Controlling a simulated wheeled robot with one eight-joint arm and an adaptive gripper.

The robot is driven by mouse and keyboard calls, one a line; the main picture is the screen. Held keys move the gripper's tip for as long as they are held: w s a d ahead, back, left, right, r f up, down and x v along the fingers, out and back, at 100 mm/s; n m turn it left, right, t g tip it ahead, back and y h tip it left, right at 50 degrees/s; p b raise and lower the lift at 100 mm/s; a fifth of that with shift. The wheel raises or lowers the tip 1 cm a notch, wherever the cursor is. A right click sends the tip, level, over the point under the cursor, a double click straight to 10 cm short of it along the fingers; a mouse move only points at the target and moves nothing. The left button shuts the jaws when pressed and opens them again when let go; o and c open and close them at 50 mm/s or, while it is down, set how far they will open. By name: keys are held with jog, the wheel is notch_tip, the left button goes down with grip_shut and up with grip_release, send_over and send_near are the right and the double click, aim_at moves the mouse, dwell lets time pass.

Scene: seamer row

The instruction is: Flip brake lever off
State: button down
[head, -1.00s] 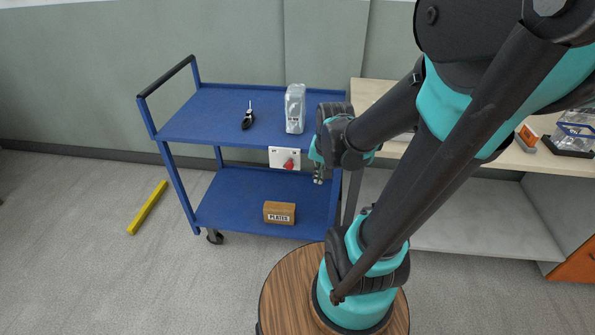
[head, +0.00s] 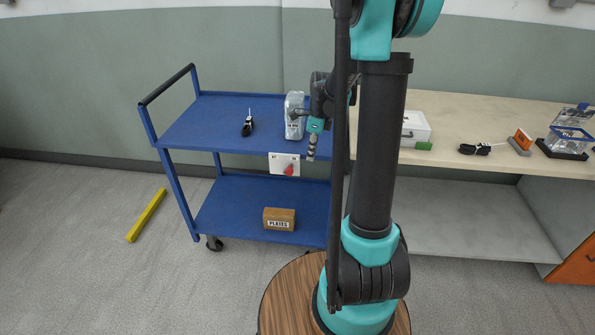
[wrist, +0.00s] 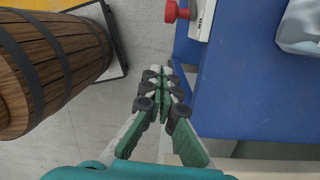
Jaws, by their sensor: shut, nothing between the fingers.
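The brake lever is a small red handle (head: 289,171) on a white plate (head: 278,163) at the front edge of the blue cart's top shelf. The red handle also shows at the top of the wrist view (wrist: 172,11), beside its white plate (wrist: 200,22). My gripper (head: 311,157) is shut and empty. It points down just right of the white plate, apart from the lever. In the wrist view the closed fingertips (wrist: 160,70) are below the red handle in the picture, with a gap between them.
The blue cart (head: 215,133) carries a clear bag (head: 294,115) and a black-handled tool (head: 248,124) on top. A box marked PLATES (head: 279,219) sits on its lower shelf. A bench (head: 450,115) stands right. A yellow bar (head: 147,215) lies on the floor.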

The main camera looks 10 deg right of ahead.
aim_at(288, 171)
jog(key=shift+f, duration=0.1)
dwell(0.3)
jog(key=w+a+f, duration=0.1)
jog(key=a+f, duration=0.3)
jog(key=f, duration=0.4)
jog(key=shift+w+a, duration=0.25)
jog(key=shift+w, duration=0.1)
